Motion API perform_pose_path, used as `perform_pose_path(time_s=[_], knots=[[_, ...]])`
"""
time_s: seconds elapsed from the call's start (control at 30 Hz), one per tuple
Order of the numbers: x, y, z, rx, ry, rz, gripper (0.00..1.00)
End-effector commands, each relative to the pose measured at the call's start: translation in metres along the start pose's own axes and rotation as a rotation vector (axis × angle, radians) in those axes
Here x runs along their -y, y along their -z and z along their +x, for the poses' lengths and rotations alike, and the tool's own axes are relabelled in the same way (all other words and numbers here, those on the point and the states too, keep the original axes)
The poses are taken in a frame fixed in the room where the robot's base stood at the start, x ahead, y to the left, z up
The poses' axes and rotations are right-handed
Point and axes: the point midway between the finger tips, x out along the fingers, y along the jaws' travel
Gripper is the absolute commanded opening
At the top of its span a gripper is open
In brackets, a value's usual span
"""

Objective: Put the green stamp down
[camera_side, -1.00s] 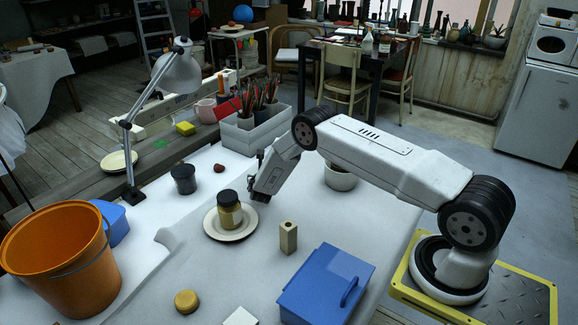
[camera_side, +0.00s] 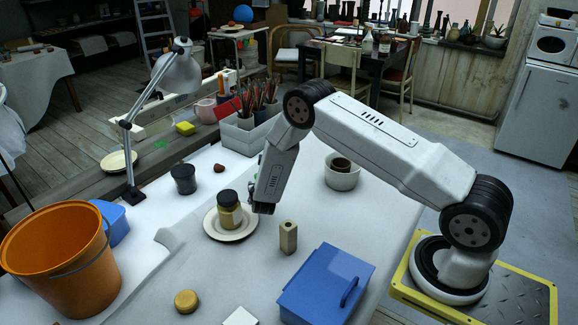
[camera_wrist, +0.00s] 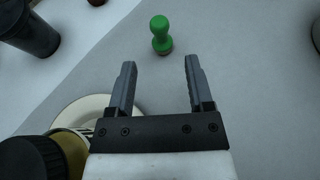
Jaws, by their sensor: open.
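The green stamp (camera_wrist: 161,35) stands on the pale table surface in the wrist view, beyond my fingertips and roughly in line with the gap between them. Its round knob is on top. My gripper (camera_wrist: 160,68) is open, with nothing between its two grey fingers. In the side view my gripper (camera_side: 262,208) hangs just above the table, right beside the saucer.
A jar (camera_side: 229,211) with a dark lid stands on a cream saucer (camera_side: 213,231), close to my gripper. A beige block (camera_side: 288,238) and a blue lidded box (camera_side: 318,287) are nearer the front. A white bowl (camera_side: 342,179) stands to the right, a grey caddy (camera_side: 238,138) behind.

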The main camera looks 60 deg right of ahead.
Motion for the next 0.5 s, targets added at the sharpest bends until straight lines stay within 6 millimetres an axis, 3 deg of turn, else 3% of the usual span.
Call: perform_pose_path(time_s=[0.2,0.5], knots=[[-0.001,0.0,-0.021,-0.001,-0.001,-0.001,0.67],[0.0,0.0,-0.029,0.001,0.0,0.0,0.67]])
